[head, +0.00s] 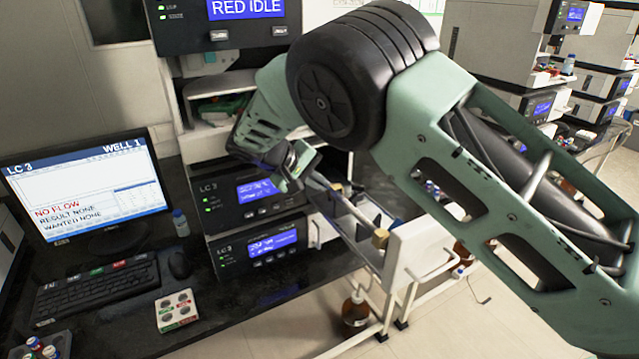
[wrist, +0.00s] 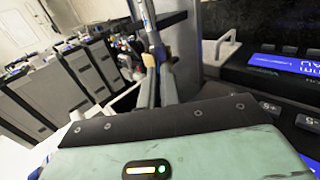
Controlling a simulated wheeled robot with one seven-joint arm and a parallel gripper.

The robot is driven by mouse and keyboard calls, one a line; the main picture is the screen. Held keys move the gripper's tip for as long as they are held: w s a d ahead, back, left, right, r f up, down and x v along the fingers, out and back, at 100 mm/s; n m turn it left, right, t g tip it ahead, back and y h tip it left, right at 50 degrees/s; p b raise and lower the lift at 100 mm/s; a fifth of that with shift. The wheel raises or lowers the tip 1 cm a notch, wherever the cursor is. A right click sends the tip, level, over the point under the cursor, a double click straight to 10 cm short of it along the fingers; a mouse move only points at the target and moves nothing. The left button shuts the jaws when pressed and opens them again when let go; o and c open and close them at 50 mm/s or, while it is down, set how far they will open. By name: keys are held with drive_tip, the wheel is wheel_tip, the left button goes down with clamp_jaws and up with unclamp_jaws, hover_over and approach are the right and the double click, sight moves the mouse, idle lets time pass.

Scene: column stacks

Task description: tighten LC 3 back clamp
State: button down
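The LC 3 stack shows in the head view, with its two modules (head: 249,192) and (head: 263,251) reading LC 3. A rail with a slim metal column (head: 358,214) runs out from the stack's right side. One brass-coloured knob (head: 380,238) sits at the rail's near end. A smaller brass piece (head: 337,187) sits at its far end, close to my gripper (head: 302,168). In the wrist view a brass fitting (wrist: 148,60) shows beyond my gripper's housing.
A monitor (head: 85,192) reads LC 3, WELL 1, NO FLOW. A keyboard (head: 95,287), mouse (head: 180,265), small vial (head: 180,223) and vial tray (head: 177,310) lie on the dark bench. Other stacks (head: 500,60) stand behind.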

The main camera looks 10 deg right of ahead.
drive_tip(key=c, duration=1.6)
unclamp_jaws()
drive_tip(key=b+v, duration=0.3)
drive_tip(key=v, duration=1.4)
drive_tip(key=shift+s+a+r, duration=0.1)
